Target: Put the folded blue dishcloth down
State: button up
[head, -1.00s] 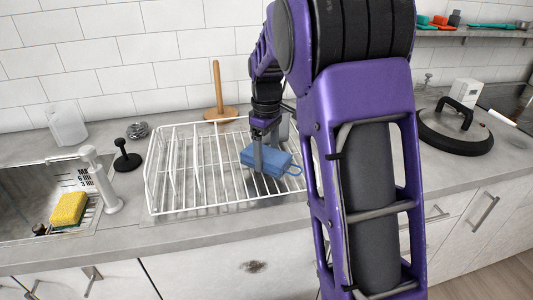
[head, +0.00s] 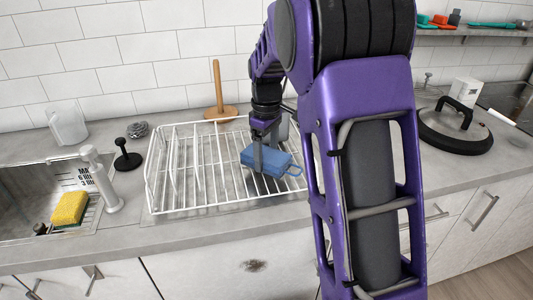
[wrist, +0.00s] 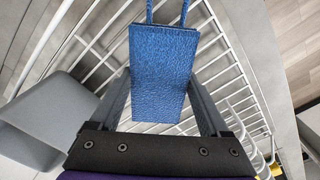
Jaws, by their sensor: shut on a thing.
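The folded blue dishcloth (head: 275,162) is a small blue block with a loop at one end, over the right part of the white wire rack (head: 190,205). My gripper (head: 259,158) points down and is shut on it. In the wrist view the dishcloth (wrist: 163,70) sits between the two fingers of my gripper (wrist: 163,100), its loop at the top of the picture. The rack's wires (wrist: 222,75) show beneath and beside it. I cannot tell whether the dishcloth touches the wires. My arm hides the rack's right end in the head view.
A grey container (wrist: 45,120) is close to the gripper at left in the wrist view. A wooden paper-towel stand (head: 219,95) is behind the rack. A black plunger-like tool (head: 126,158), a faucet (head: 103,180) and a yellow sponge (head: 69,207) are left. The rack's middle is bare.

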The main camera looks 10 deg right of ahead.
jog(key=shift+f, duration=0.15)
dwell(0.5)
jog(key=shift+f+b, duration=0.35)
jog(key=shift+f, duration=0.15)
jog(key=o, duration=1.3)
jog(key=shift+r, duration=0.2)
notch_tip(320, 180, up, 9)
jog(key=p, duration=0.7)
jog(key=shift+f+p, duration=0.15)
jog(key=shift+p, duration=0.15)
